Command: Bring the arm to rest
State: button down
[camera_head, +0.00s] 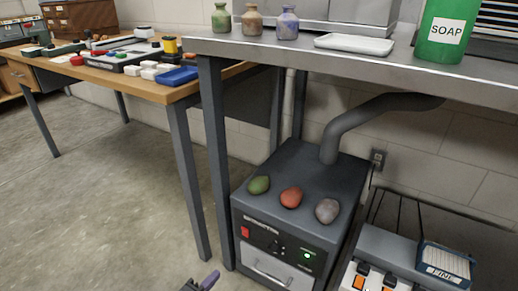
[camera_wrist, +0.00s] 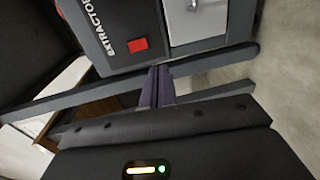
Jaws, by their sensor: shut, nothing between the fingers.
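My gripper (camera_head: 203,283) shows only at the bottom edge of the head view, low over the floor and in front of the extractor (camera_head: 272,230). Most of my arm is out of that view. In the wrist view my gripper (camera_wrist: 157,82) has its purple fingers together, with nothing between them. The extractor (camera_wrist: 103,28) appears turned on its side there, with its red switch (camera_wrist: 123,46) and silver drawer front beyond the fingertips. I cannot tell the exact gap between fingertips and extractor.
A green, a red and a grey egg-shaped stone (camera_head: 327,211) lie on the extractor. The grey bench (camera_head: 300,45) stands above it, its leg (camera_head: 216,160) near my gripper. A wooden table (camera_head: 150,88) stands at left. A box marked FINE (camera_head: 445,262) is at right. Floor (camera_head: 90,210) at left is clear.

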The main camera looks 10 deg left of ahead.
jog(key=w+d+r+m+g+h+p, duration=0.15)
jog(key=d+r+m+g, duration=0.35)
jog(key=d+r, duration=0.65)
jog(key=w+d+r+m+g+p, duration=0.1)
jog(key=d+r+m+g+p, duration=0.25)
jog(key=d+r+g, duration=0.55)
jog(key=s+d+r+m+t+y+p, duration=0.1)
jog(key=s+d+r+y, duration=0.3)
jog(key=r, duration=0.5)
jog(key=s+d+r+m+t+y+p, duration=0.2)
jog(key=s+d+r+m+t+y, duration=0.1)
jog(key=s+d+r, duration=0.6)
jog(key=shift+s+d+r+m+y+p, duration=0.3)
jog(key=shift+d+m+y, duration=0.15)
jog(key=shift+d, duration=0.55)
